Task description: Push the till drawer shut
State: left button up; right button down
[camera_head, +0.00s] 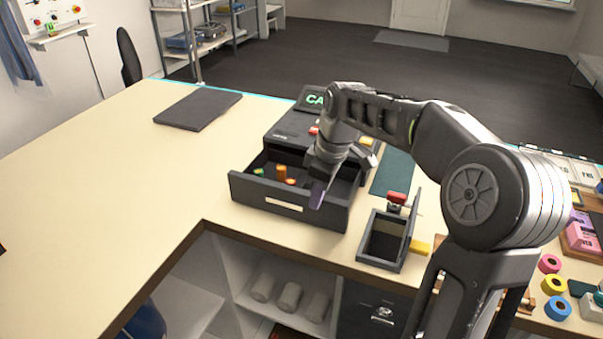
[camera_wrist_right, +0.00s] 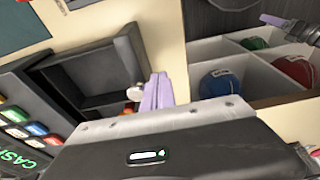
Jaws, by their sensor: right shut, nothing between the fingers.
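The dark grey till (camera_head: 290,130) stands on the counter, its green display partly hidden by my right arm. Its drawer (camera_head: 270,202) is pulled out toward the counter's front edge, with a few small coloured items inside. My right gripper (camera_head: 317,195) points down at the right part of the drawer's front panel, its purple fingers together and empty. In the right wrist view the fingers (camera_wrist_right: 156,92) are beside the outer face of the drawer (camera_wrist_right: 95,72); whether they touch it I cannot tell. The till's coloured keys (camera_wrist_right: 20,125) show at lower left.
A small open dark box (camera_head: 384,240) with a raised lid stands right of the drawer. A dark flat pad (camera_head: 198,111) lies at the back left. Open shelf compartments (camera_head: 285,290) lie below the counter edge.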

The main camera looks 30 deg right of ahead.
jog(key=w+d+p, duration=0.8)
jog(key=w+d, duration=0.2)
jog(key=d, duration=0.4)
jog(key=shift+d, duration=0.2)
dwell(1.1)
jog(key=shift+s+a, duration=0.1)
dwell(0.4)
